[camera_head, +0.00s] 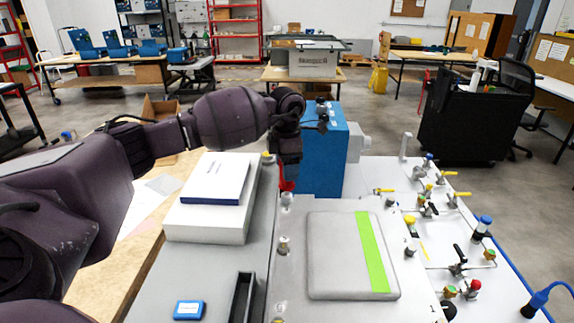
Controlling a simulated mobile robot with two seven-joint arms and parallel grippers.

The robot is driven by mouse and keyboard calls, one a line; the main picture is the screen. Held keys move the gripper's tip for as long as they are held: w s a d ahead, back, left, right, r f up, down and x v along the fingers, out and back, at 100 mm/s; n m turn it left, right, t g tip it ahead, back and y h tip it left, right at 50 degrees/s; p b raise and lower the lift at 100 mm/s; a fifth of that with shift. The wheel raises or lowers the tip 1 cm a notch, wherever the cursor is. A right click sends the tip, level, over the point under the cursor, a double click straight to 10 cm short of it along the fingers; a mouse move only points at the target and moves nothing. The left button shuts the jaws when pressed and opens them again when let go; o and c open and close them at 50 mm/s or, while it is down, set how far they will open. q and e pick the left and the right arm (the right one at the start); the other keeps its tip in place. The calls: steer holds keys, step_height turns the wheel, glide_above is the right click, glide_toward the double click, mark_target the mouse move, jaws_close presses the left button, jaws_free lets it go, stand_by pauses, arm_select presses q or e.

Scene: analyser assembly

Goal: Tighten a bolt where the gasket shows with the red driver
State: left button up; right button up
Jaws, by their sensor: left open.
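My left gripper (290,172) reaches in from the left and points down beside the blue box, with its jaws open. A small red piece (287,186), possibly the red driver, shows at its fingertips; I cannot tell whether it touches the fingers. Just below the red piece is a pale bolt-like fitting (286,199). Another such fitting (284,245) stands nearer, left of the grey cover (335,255) with a green stripe. I cannot make out a gasket at any fitting. My right gripper is not in view.
The blue box (324,160) stands right behind the gripper. A white box (208,222) with a blue-edged booklet lies to the left. A black tray (241,298) and a small blue box (188,310) lie in front. Several valves crowd the panel at right.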

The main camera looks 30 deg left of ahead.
arm_select(q)
steer(key=n, duration=0.4)
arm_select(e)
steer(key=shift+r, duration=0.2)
arm_select(q)
steer(key=n, duration=0.4)
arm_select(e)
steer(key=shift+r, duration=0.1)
arm_select(q)
jaws_close()
